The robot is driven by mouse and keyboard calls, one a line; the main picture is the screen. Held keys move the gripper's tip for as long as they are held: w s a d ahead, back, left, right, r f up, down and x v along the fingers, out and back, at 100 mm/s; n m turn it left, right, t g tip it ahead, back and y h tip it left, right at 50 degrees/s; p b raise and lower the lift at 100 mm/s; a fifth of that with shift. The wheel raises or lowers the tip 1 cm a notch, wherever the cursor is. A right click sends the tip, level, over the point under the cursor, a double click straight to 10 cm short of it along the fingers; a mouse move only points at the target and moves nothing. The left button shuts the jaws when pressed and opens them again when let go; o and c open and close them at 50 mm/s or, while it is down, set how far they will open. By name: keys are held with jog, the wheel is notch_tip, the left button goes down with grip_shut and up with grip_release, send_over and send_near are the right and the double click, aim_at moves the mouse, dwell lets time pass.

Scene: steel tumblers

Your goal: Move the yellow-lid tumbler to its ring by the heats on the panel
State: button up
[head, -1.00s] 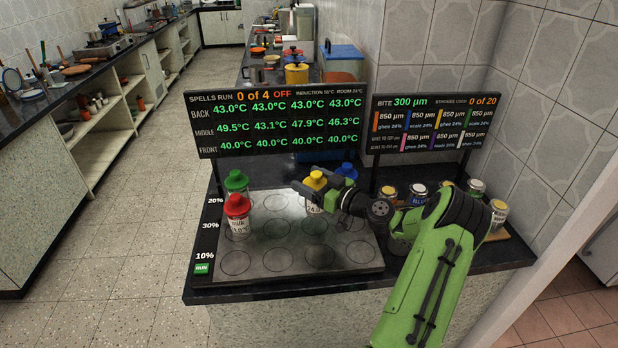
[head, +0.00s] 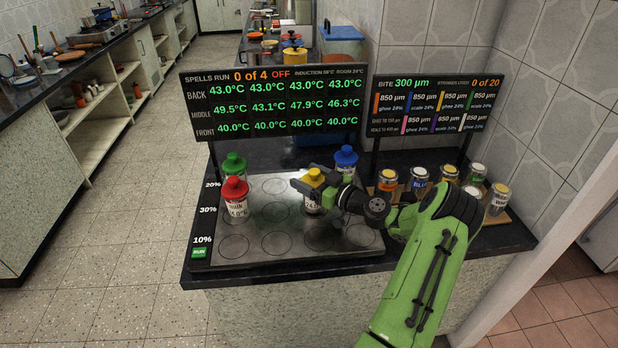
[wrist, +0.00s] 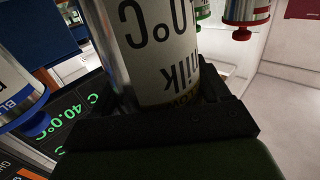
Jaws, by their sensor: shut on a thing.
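My gripper (head: 316,190) is shut on the yellow-lid tumbler (head: 312,206), upright around the third column, middle row of the steel plate (head: 257,233). I cannot tell whether its base touches the plate. In the wrist view the tumbler (wrist: 165,50) fills the space between my dark fingers, its "milk" label upside down. The panel (head: 275,105) reads back 43.0 throughout; middle 49.5, 43.1, 47.9, 46.3; front 40.0 throughout; spells run 0 of 4, OFF. The ring under the tumbler is largely hidden.
The red-lid tumbler (head: 236,207) stands middle left, the green-lid one (head: 233,164) behind it, the blue-lid one (head: 346,157) at back right. Several jars (head: 420,180) stand right, near my arm. A second panel (head: 435,105) stands above them. The front rings are clear.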

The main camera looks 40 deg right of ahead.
jog(key=shift+s+f+b, duration=0.1)
jog(key=shift+f+b, duration=0.3)
jog(key=shift+s+a+f+b, duration=0.15)
jog(key=shift+f+b, duration=0.4)
jog(key=shift+f, duration=0.15)
jog(key=o, duration=1.3)
jog(key=shift+a, duration=0.1)
jog(key=shift+c, duration=0.2)
jog(key=s+d, duration=0.1)
jog(key=s, duration=0.4)
jog(key=s+d+r, duration=0.1)
jog(key=s, duration=0.4)
jog(key=s+d, duration=0.1)
jog(key=s, duration=0.4)
jog(key=shift+s+d+r+p, duration=0.25)
jog(key=shift+s+p, duration=0.1)
jog(key=shift+w+a, duration=0.1)
jog(key=shift+a, duration=0.05)
jog(key=shift+r, duration=0.1)
